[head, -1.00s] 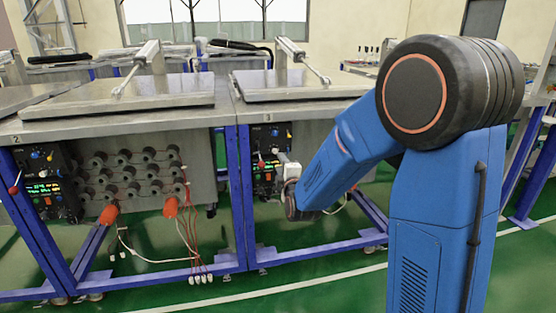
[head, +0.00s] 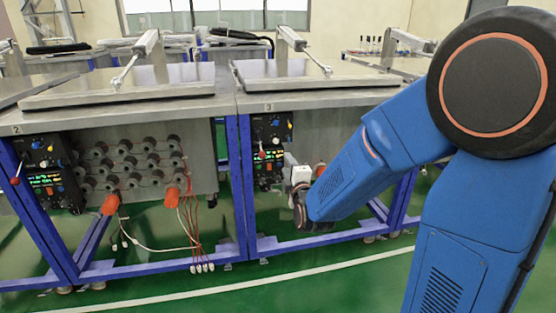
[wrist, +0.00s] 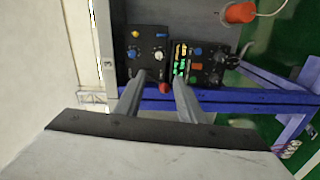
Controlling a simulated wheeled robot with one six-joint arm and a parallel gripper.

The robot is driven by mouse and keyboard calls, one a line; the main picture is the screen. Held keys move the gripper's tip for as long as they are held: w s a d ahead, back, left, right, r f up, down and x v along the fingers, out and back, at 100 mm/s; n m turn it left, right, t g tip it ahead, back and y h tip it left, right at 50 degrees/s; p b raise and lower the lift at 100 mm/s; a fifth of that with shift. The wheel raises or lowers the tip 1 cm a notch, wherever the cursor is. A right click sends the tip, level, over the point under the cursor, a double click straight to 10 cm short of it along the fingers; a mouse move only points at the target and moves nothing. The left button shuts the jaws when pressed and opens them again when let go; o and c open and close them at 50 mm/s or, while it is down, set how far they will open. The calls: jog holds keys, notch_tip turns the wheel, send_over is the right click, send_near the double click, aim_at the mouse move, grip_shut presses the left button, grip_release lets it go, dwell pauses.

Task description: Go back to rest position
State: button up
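My gripper (wrist: 162,92) shows in the wrist view with its two fingers apart and nothing held between them. Beyond the fingertips is the black control panel (wrist: 148,48) with knobs and green lit digits. A red ball knob (wrist: 164,87) appears between the fingertips in the picture; I cannot tell whether they touch it. In the head view, my gripper (head: 291,160) is small, in front of bench 3 at the right side of its control panel (head: 268,133). The red knob (head: 262,154) of that panel shows just left of it. My blue arm is stretched out and bent at the right.
Bench 3 (head: 300,101) and bench 2 (head: 120,118) stand side by side on blue frames, their metal lids (head: 295,78) lying flat. Bench 2's panel (head: 45,170) is at the left. Cables (head: 192,225) hang below bench 2. Green floor (head: 250,298) in front is clear.

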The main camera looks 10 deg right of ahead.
jog(key=s+d+m+g, duration=0.2)
jog(key=s+m+g, duration=0.2)
jog(key=s, duration=0.9)
jog(key=s+d+f+m+g, duration=0.1)
jog(key=s+d+m+g, duration=0.2)
jog(key=s+m, duration=0.4)
jog(key=s+d+f+m+g, duration=0.1)
jog(key=s+m+g, duration=0.5)
jog(key=s, duration=1.2)
jog(key=shift+s+d, duration=0.35)
jog(key=shift+d, duration=0.3)
